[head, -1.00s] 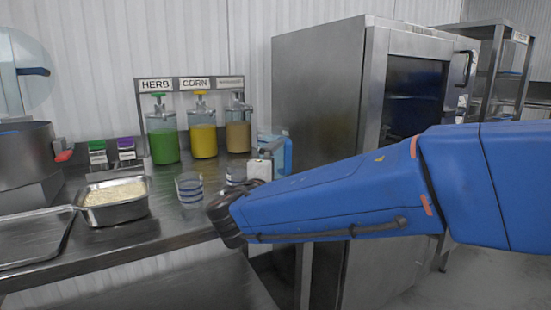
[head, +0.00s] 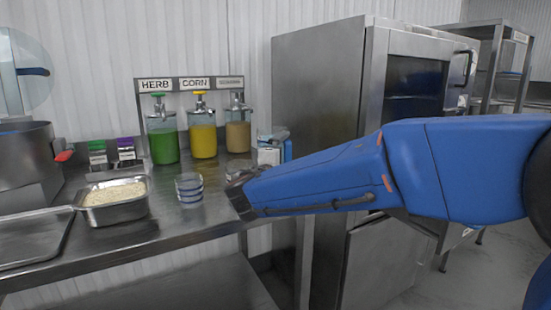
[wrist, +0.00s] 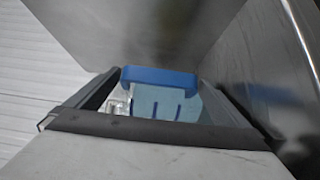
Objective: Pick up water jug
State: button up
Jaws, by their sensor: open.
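The water jug (head: 288,148), pale with blue parts, stands at the right end of the counter by the steel cabinet. Its lower part is partly hidden by my arm. My gripper (head: 238,190) is in front of the jug in the head view, at the near edge of the counter. In the wrist view, the jug's blue top part (wrist: 160,77) and pale blue body show ahead, between the dark sides of my open gripper. I cannot tell whether the gripper touches the jug; it is not closed on it.
A striped glass (head: 189,188) stands left of my gripper, with another glass (head: 238,168) behind it. A rice pan (head: 118,212) sits farther left. Herb, corn and a third dispenser (head: 238,135) line the back. The tall steel cabinet (head: 318,95) bounds the right.

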jog(key=shift+c, duration=0.3)
jog(key=c, duration=1.5)
jog(key=shift+r, duration=0.1)
jog(key=c, duration=0.3)
jog(key=shift+r, duration=0.1)
jog(key=shift+c, duration=0.2)
